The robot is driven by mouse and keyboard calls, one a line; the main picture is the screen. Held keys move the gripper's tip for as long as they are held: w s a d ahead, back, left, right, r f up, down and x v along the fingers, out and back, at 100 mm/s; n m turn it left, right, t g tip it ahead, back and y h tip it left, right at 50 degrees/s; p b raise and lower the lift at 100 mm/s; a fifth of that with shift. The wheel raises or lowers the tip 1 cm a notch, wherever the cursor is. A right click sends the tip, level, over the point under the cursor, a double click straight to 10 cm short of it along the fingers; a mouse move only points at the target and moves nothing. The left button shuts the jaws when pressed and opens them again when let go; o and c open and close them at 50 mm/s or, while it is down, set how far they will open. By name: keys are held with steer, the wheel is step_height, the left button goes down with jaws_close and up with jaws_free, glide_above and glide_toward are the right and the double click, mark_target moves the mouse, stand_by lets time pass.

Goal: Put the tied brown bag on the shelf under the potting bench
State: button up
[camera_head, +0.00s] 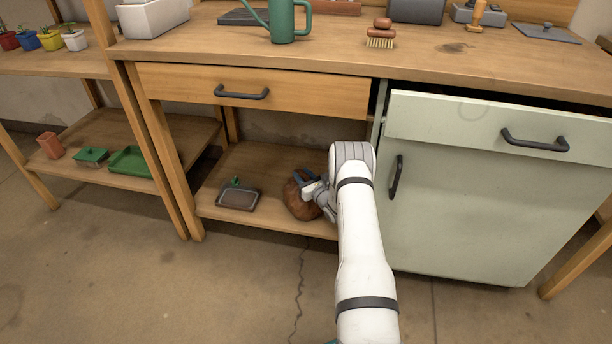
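The brown bag (299,203) is at the right end of the low shelf (266,217) under the potting bench (330,57). It appears to rest on the shelf boards near the front edge. My gripper (308,183) is at the top of the bag, reaching in from the right, with its dark fingers around or against the bag's upper part. The bag's tie is hidden by the gripper. I cannot tell whether the fingers are closed on it.
A grey tray with a green item (238,197) lies left of the bag on the shelf. A wooden drawer (252,91) is above, and a pale green cabinet (468,190) stands close right of my arm. A bench leg (160,160) bounds the shelf's left.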

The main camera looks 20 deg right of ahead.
steer(key=shift+o, duration=0.8)
